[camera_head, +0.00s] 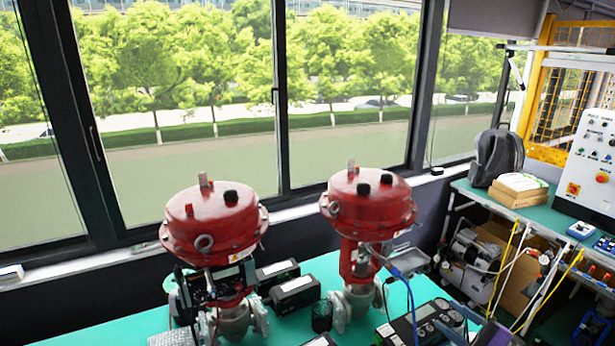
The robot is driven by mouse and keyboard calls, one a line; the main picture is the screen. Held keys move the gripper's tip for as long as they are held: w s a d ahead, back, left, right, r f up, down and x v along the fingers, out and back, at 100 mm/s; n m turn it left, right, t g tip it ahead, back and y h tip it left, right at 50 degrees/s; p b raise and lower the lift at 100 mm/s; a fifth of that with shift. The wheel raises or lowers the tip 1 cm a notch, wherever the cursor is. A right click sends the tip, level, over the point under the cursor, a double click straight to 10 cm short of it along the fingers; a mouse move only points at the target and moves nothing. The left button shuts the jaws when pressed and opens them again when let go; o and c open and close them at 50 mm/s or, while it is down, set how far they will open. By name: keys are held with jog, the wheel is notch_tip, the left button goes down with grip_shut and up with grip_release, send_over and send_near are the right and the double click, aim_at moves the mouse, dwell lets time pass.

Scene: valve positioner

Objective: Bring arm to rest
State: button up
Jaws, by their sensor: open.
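No part of my arm or gripper can be made out for certain in the head view. A dark shape (497,334) is cut off by the bottom edge, right of centre, and I cannot tell what it is. Two red valve actuators, the left one (213,228) and the right one (367,205), stand upright on a green-topped table (160,322). Their grey valve bodies are below them. A blue cable (402,278) hangs by the right actuator.
Black boxes (294,293) lie between the actuators. A dark handheld device (424,318) lies at the front right. A window runs behind. At right, a bench holds a backpack (497,155), cardboard boxes (518,188) and a white control panel (592,165). Equipment sits under that bench.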

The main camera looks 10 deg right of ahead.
jog(key=s+a+r+n+g+y, duration=0.1)
jog(key=a+r+n+g, duration=0.2)
jog(key=a, duration=0.4)
jog(key=s+a+r+n+g+y, duration=0.1)
jog(key=a+r+n+g, duration=0.15)
jog(key=a+g, duration=0.4)
jog(key=s+a+r+n+g+y, duration=0.1)
jog(key=a+n+g, duration=0.25)
jog(key=a, duration=0.55)
jog(key=s+a+n+g+h, duration=0.5)
jog(key=s+a, duration=0.4)
jog(key=s, duration=0.1)
jog(key=s+d+f+n+h, duration=0.1)
jog(key=s+d+f+h, duration=0.1)
jog(key=s+h, duration=0.3)
jog(key=s+d+f+n+h, duration=0.1)
jog(key=s+d+h, duration=0.3)
jog(key=s, duration=0.6)
jog(key=shift+s+d+f+n+t+h, duration=0.2)
jog(key=shift+d+f+n+t+h, duration=0.25)
jog(key=shift+h, duration=0.85)
jog(key=shift+a, duration=0.1)
